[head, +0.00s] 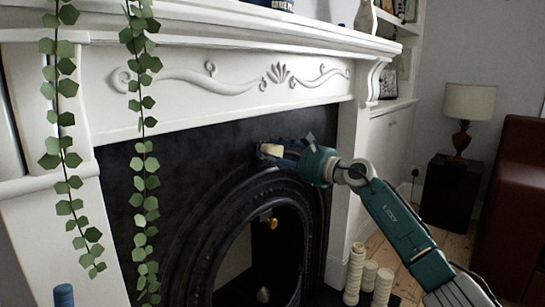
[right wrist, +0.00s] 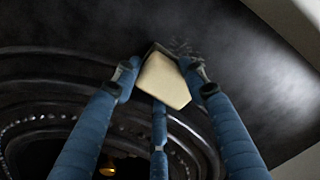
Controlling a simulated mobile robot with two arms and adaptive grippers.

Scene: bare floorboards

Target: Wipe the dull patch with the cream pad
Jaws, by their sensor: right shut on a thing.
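The cream pad (head: 271,150) is a pale block held against or very near the black fireplace surround, above the arch. It also shows in the right wrist view (right wrist: 164,80) between blue fingers. My right gripper (head: 279,151) is shut on the pad; its fingers (right wrist: 160,85) flank it, with a third below. A hazy grey dull area (right wrist: 235,50) spreads over the black surface around and beyond the pad; its edges are unclear. I cannot tell whether the pad touches the surface. A blue tip at the lower left looks like a finger of my left gripper (head: 63,295).
The white mantel (head: 240,30) juts out above the surround. Two leafy vines (head: 137,150) hang at the left. Cream candles (head: 369,275) stand low at the right, near a black side table (head: 449,190) with a lamp (head: 467,105). A brown sofa (head: 520,190) is at the far right.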

